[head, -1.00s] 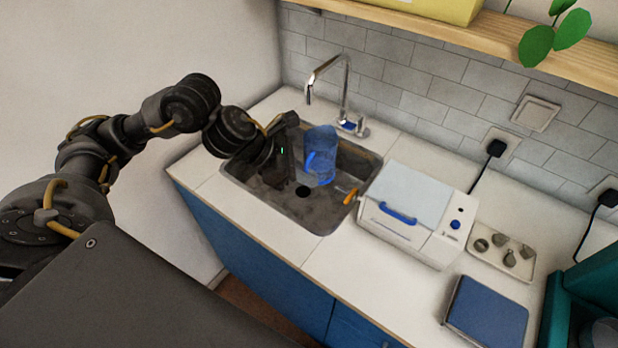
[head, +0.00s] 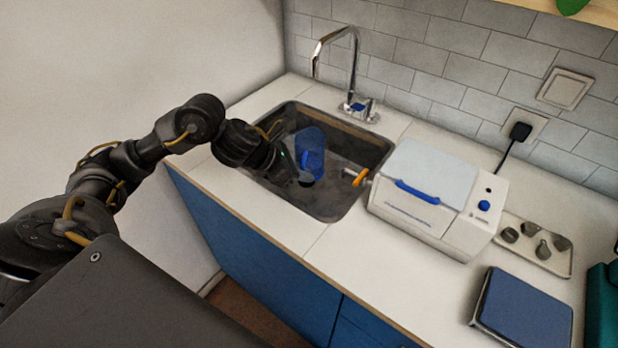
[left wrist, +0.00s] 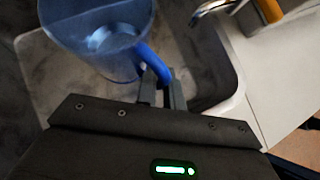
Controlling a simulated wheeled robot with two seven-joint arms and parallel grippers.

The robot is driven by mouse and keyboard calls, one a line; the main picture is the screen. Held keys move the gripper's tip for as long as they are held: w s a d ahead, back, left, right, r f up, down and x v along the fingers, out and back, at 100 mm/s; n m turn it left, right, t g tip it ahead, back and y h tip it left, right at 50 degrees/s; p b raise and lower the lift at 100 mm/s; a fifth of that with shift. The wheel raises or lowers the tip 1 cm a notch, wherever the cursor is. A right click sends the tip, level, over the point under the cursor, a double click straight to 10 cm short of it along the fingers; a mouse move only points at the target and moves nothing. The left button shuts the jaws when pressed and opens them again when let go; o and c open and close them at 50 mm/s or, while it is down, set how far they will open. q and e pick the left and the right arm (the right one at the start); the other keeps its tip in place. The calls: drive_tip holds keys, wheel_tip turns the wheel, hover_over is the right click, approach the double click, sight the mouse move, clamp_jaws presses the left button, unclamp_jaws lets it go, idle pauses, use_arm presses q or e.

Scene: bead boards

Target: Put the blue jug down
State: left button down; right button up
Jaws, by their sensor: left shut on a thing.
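The blue jug (head: 311,150) is translucent and sits within the outline of the sink (head: 345,205) in the head view. It fills the upper left of the left wrist view (left wrist: 95,30). My left gripper (head: 296,166) is shut on the jug's blue handle; the handle shows between the two fingers (left wrist: 161,88) in the left wrist view. The jug looks roughly upright. I cannot tell whether its base touches the sink floor. My right gripper is not in view.
A chrome tap (head: 354,70) stands behind the sink. An orange-handled fitting (head: 360,178) is at the sink's right edge, beside a white machine (head: 430,200). A tray (head: 540,245) of small parts and a blue-topped slab (head: 524,308) are farther right. The front counter is clear.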

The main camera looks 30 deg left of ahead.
use_arm(q)
drive_tip(key=w+a+f, duration=0.1)
drive_tip(key=w+f, duration=0.1)
drive_tip(key=w+a+f, duration=0.1)
drive_tip(key=w+f, duration=0.1)
drive_tip(key=w, duration=0.1)
drive_tip(key=w+a+f, duration=0.1)
drive_tip(key=w+f, duration=0.1)
drive_tip(key=f, duration=0.1)
drive_tip(key=shift+w, duration=0.3)
drive_tip(key=shift+w+a+f, duration=0.1)
drive_tip(key=shift+w+f, duration=0.1)
drive_tip(key=shift+f, duration=0.1)
wheel_tip(320, 180, down, 3)
drive_tip(key=shift+r+p, duration=0.1)
drive_tip(key=shift+p, duration=0.55)
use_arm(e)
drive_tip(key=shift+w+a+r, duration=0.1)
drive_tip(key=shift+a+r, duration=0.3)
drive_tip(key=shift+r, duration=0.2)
use_arm(q)
drive_tip(key=shift+f, duration=0.2)
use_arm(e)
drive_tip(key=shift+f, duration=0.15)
